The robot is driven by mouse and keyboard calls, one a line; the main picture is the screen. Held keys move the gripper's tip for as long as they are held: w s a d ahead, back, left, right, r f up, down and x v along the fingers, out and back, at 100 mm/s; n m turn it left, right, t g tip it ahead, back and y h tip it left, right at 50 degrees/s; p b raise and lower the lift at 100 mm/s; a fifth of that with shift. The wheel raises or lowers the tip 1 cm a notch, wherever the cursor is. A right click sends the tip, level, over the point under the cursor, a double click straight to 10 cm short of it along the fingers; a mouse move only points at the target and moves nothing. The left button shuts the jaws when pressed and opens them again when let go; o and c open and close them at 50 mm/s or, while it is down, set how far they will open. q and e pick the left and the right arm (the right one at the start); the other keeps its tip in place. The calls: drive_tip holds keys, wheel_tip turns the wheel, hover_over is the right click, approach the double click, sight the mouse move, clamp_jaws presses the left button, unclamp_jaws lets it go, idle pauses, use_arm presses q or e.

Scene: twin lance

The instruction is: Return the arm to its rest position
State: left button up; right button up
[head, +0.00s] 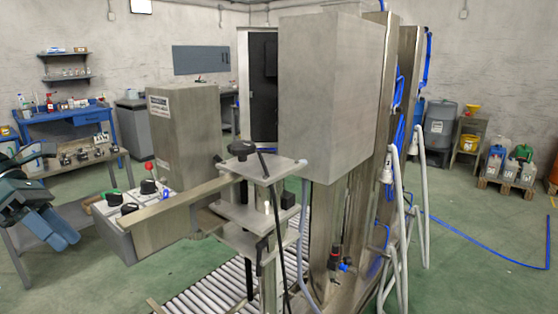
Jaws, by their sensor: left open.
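My left gripper (56,232) is at the left edge of the head view, with dark body and blue-grey fingers pointing down and to the right. It is open and I see nothing between its fingers. It hangs in front of a grey metal bench and left of the grey control box (150,212), apart from the box in the picture. Most of my left arm is outside the frame. My right gripper is not in view.
The control box carries black knobs and a red-tipped lever. A large steel machine (330,95) with a roller conveyor (215,288) fills the middle. A blue workbench (65,120) stands behind at left. Green floor (480,220) is open at right, crossed by a blue hose.

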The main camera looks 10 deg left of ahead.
use_arm(q)
drive_tip(key=s+d+f+n+t+h, duration=0.25)
drive_tip(key=d+f+h, duration=0.2)
drive_tip(key=f, duration=0.45)
drive_tip(key=s+d+f+n+t+h, duration=0.2)
drive_tip(key=s+d+f+t+h, duration=0.15)
drive_tip(key=f+h, duration=0.45)
drive_tip(key=w+d+f+n+t+y, duration=0.35)
drive_tip(key=n+t+y, duration=0.2)
drive_tip(key=n, duration=0.55)
drive_tip(key=w+d+f+n+t+y, duration=0.4)
drive_tip(key=n+y, duration=0.3)
drive_tip(key=n, duration=0.4)
drive_tip(key=s+d+f+n+g+y, duration=0.3)
drive_tip(key=s+f+n, duration=0.2)
drive_tip(key=f, duration=0.2)
drive_tip(key=s+d+f+n+g+y, duration=0.2)
drive_tip(key=s+d+f+n+g, duration=0.1)
drive_tip(key=s+f+n+g, duration=0.25)
drive_tip(key=w+d+n+t+p, duration=0.1)
drive_tip(key=d+n+t, duration=0.1)
drive_tip(key=d+n, duration=0.3)
drive_tip(key=shift+d+t, duration=0.4)
drive_tip(key=shift+d, duration=1.2)
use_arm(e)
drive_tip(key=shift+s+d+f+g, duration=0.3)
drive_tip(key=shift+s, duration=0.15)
